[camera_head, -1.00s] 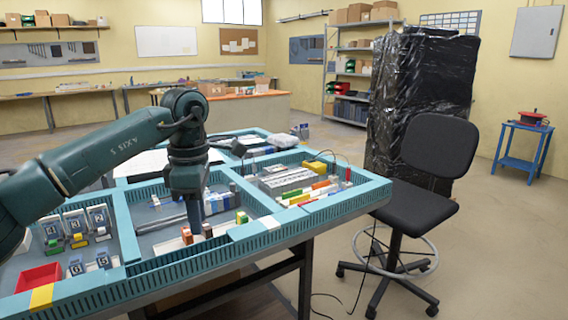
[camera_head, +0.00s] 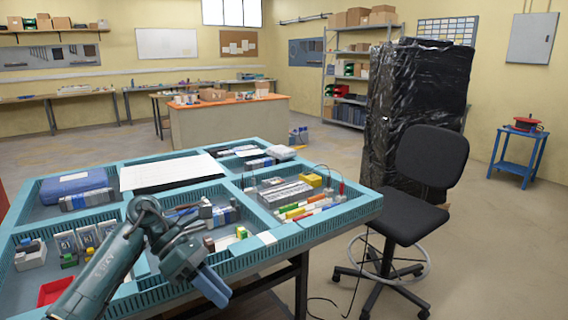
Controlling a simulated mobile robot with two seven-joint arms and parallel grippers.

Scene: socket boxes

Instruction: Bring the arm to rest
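My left arm comes in from the bottom left in the head view. Its gripper (camera_head: 212,288) hangs over the front edge of the teal table (camera_head: 345,209), with the fingers pointing down and to the right. The two fingers lie close side by side, and I see nothing held between them; whether a small gap is left I cannot tell. My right gripper is not in view.
The table is split into compartments with a red bin (camera_head: 54,291), small socket boxes (camera_head: 87,238), a blue case (camera_head: 74,186) and coloured blocks (camera_head: 292,214). A black chair (camera_head: 432,165) stands to the right.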

